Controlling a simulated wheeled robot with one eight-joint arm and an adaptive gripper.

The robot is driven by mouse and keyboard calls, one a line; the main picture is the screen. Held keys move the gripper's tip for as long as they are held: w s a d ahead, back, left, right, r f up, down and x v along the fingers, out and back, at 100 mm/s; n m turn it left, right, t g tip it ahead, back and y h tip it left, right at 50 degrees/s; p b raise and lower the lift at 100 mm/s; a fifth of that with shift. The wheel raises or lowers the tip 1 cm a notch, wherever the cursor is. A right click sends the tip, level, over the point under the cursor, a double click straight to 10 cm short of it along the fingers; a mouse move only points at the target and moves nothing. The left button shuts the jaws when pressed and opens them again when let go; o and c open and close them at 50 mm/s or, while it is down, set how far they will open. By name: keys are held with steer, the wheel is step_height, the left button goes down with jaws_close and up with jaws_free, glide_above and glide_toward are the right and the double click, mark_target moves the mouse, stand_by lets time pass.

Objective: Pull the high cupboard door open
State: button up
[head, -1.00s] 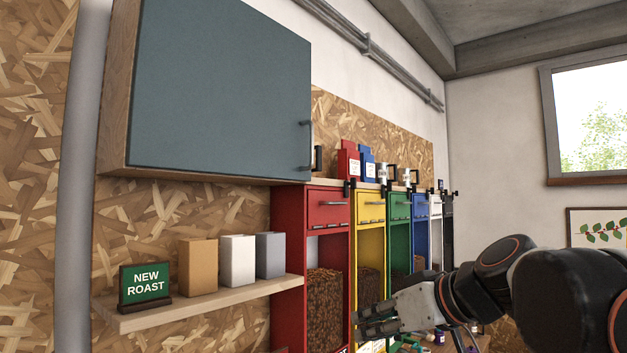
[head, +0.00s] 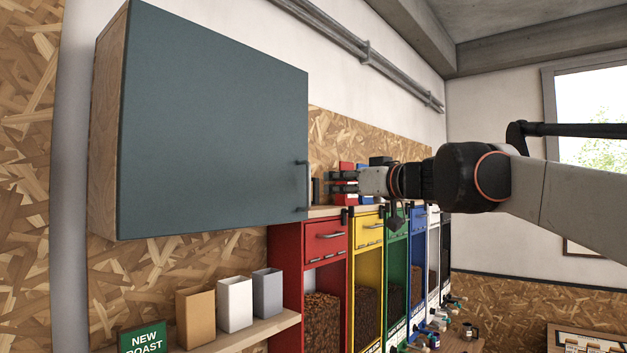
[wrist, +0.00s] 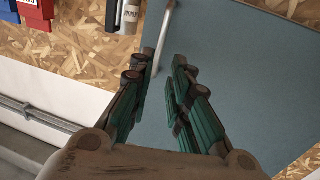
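The high cupboard (head: 106,130) hangs on the wall at the left. Its blue-grey door (head: 215,120) looks shut. A slim dark bar handle (head: 308,185) stands upright near the door's lower right edge. My gripper (head: 335,182) is just right of the handle in the head view, pointing left at it, with a small gap in the picture. In the wrist view the fingers (wrist: 160,72) are spread and empty. The handle (wrist: 165,35) shows ahead of the opening, nearer the left finger, in front of the door (wrist: 235,75). I cannot tell whether it touches the finger.
Coloured bean bins (head: 325,240) stand in a row under a ledge. Red and blue packs (head: 346,168) on the ledge are partly hidden by my gripper. A lower shelf (head: 245,335) holds boxes (head: 235,303) and a sign (head: 143,338). Space before the door is clear.

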steer(key=p, duration=0.2)
glide_above(308, 204)
steer(key=shift+w, duration=0.35)
jaws_close()
